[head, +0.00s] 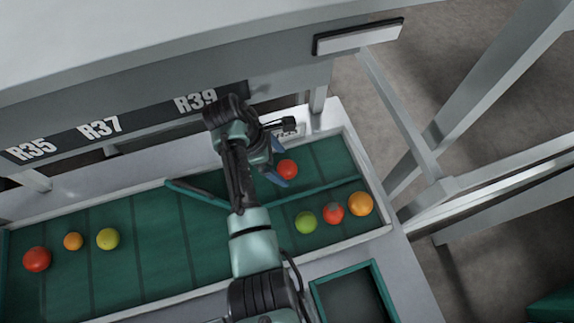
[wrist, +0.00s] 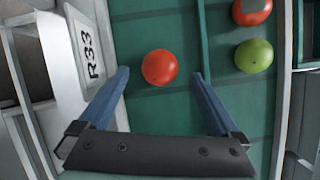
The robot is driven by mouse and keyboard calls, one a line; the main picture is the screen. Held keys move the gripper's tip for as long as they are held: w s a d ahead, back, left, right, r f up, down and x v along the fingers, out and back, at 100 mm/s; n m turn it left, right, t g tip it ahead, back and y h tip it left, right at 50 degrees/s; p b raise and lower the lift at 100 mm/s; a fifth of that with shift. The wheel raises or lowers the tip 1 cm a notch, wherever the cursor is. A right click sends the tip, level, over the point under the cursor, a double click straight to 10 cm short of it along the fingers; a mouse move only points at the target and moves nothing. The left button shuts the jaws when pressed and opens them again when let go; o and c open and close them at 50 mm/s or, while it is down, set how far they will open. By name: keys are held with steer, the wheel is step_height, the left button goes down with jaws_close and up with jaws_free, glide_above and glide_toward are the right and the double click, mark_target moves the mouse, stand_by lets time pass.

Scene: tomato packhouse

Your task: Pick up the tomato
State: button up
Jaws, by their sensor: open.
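A red tomato (head: 287,169) lies on the green sorting surface (head: 330,160), near its upper right end in the head view. In the wrist view this tomato (wrist: 159,67) sits ahead of my gripper (wrist: 160,82), roughly midway between the lines of its two blue fingers. My gripper is open and empty. Whether a finger touches the tomato is unclear, but the wrist view shows a gap on both sides.
A green divider (head: 318,190) separates the tomato from a green fruit (head: 306,222), a red one with a grey patch (head: 333,212) and an orange one (head: 360,204). Red (head: 37,259), orange (head: 73,241) and yellow (head: 108,239) fruits lie left. A labelled rail (head: 140,121) runs behind.

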steer(key=shift+x, duration=1.5)
steer(key=shift+r, duration=0.1)
steer(key=c, duration=1)
steer(key=shift+r, duration=0.1)
